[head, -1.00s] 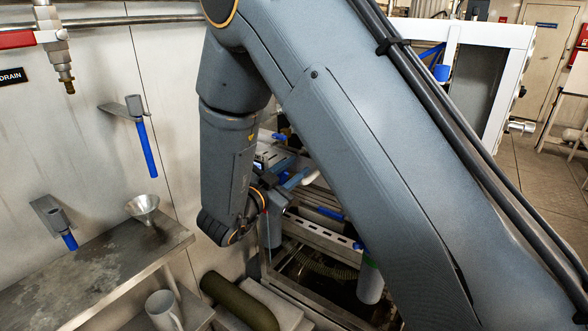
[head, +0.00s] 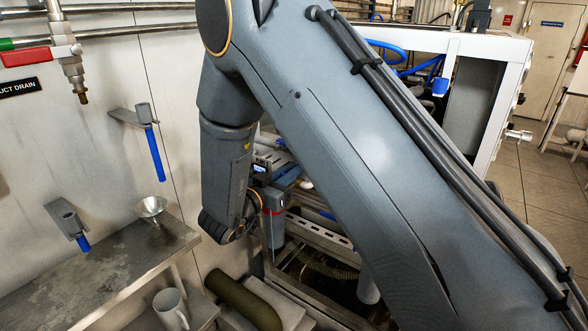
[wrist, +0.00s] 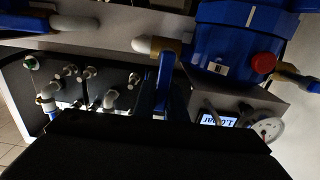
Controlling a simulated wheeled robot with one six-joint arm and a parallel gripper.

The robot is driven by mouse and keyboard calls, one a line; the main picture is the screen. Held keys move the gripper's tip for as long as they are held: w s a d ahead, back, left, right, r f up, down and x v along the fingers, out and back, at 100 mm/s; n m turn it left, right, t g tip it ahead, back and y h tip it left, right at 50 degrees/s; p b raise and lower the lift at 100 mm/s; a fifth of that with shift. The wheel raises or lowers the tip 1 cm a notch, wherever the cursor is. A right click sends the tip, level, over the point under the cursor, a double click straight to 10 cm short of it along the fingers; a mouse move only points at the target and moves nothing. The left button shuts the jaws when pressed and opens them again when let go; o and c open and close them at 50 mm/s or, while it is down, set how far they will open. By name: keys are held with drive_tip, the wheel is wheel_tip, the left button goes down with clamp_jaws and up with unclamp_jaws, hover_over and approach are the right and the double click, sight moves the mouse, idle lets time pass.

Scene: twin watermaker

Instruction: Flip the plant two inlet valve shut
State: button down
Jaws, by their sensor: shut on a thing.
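In the wrist view, a blue valve lever (wrist: 165,72) hangs down from a brass fitting (wrist: 172,46) beside a blue housing. I take it for the inlet valve; no label naming the plant can be read. My gripper (wrist: 165,103) is at the lower end of this lever and shut on it. The fingertips are dark and hard to make out, and the black gripper body fills the lower part of the view. In the head view my own arm hides the valve and the fingertips.
In the wrist view, a blue housing with a red knob (wrist: 263,63), a lit pressure display (wrist: 218,118) and a round gauge (wrist: 268,130) are close by on the right. In the head view, a steel shelf (head: 120,262) stands left, with a funnel (head: 151,207) and a mug (head: 171,308).

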drive_tip(key=c, duration=1.8)
unclamp_jaws()
